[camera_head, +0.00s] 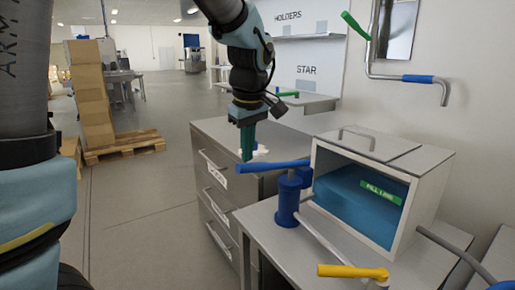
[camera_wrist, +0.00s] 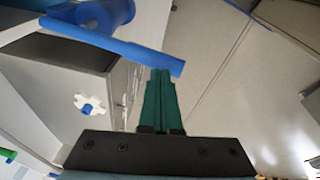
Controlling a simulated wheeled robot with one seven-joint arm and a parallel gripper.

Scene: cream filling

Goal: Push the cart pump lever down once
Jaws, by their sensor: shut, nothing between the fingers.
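The pump lever is a blue bar (camera_head: 272,166) on top of a blue pump body (camera_head: 289,201) in the head view. It runs roughly level, pointing left. My gripper (camera_head: 247,155) has green fingers, shut and empty, pointing down just above and behind the lever's left end. In the wrist view the lever (camera_wrist: 122,45) crosses the top, and its free end is close to the tips of my gripper (camera_wrist: 160,72). I cannot tell whether they touch. The pump body (camera_wrist: 105,14) shows at the upper left of the wrist view.
A bin marked FILL LINE (camera_head: 382,190) holds blue filling to the right of the pump. A yellow handle (camera_head: 352,272) is in front. A drawer cabinet (camera_head: 215,180) stands behind, with a small white piece (camera_wrist: 88,104) on top.

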